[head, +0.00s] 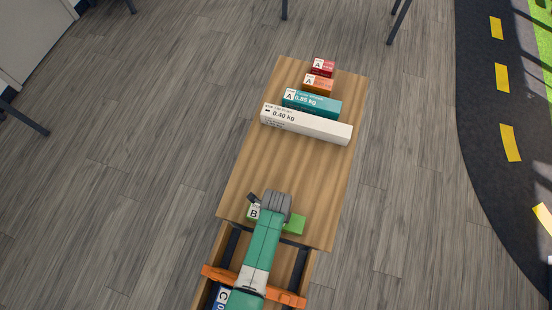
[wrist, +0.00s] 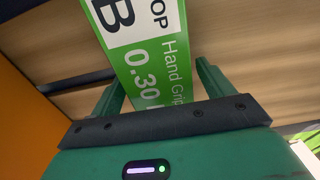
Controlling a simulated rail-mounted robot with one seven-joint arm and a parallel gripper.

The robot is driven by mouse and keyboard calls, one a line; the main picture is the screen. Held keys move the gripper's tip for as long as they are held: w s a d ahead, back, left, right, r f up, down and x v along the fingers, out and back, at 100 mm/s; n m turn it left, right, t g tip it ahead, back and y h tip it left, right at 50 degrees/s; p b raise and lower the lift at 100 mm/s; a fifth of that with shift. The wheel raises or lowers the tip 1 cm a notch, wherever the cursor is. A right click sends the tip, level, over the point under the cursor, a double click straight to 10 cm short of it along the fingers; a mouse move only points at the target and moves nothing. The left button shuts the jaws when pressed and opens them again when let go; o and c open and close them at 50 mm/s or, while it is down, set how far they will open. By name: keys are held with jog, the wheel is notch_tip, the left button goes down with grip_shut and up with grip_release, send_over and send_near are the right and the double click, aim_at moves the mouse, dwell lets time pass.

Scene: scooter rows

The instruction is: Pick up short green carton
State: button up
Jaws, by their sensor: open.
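The short green carton (head: 294,225) lies on the wooden board near its front edge, with a white "B" label on its left end. My arm and gripper (head: 274,207) are over its middle and hide that part in the head view. In the wrist view the carton (wrist: 150,55) shows "B" and "0.30" and runs between the two green fingers of my gripper (wrist: 158,78). The fingers are open, one on each side of it. I cannot tell whether either finger touches it.
On the wooden board (head: 250,185), a long white carton (head: 305,124), a teal carton (head: 312,104), an orange carton (head: 318,86) and a red carton (head: 322,67) stand in a row farther back. Bare board lies between them and the green carton. A blue "C" carton (head: 220,297) is near the front.

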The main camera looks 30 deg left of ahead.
jog(key=shift+f, duration=0.15)
jog(key=shift+w, duration=0.1)
jog(key=c, duration=1.3)
jog(key=shift+o, duration=0.2)
notch_tip(320, 180, up, 10)
jog(key=p, duration=0.3)
